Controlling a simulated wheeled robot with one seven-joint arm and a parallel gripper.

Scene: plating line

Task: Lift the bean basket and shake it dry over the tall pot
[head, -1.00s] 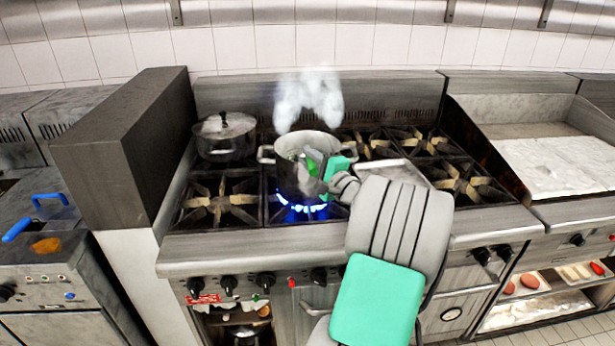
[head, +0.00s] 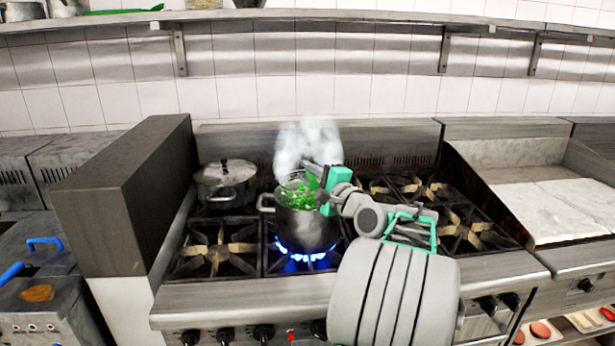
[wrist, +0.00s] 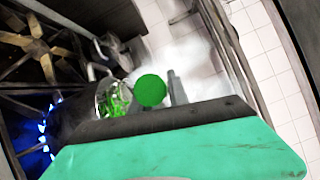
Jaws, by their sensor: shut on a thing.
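The tall pot (head: 303,228) stands on a lit front burner with blue flames under it. The bean basket (head: 296,185), full of bright green beans, shows at the pot's mouth, its upper part above the rim. Whether its bottom is still inside the pot is hidden. My gripper (head: 316,172) is above the pot's right side, shut on the basket's handle, which it mostly hides. In the wrist view the basket (wrist: 115,100) shows behind a round green handle end (wrist: 150,90) close to my gripper's fingers.
White steam (head: 307,143) rises behind the basket. A lidded pot (head: 225,185) stands on the back-left burner. The front-left burner (head: 215,250) is empty. A tall dark partition (head: 125,195) stands at the left, a flat griddle (head: 560,207) at the right. A wall shelf (head: 340,15) runs above.

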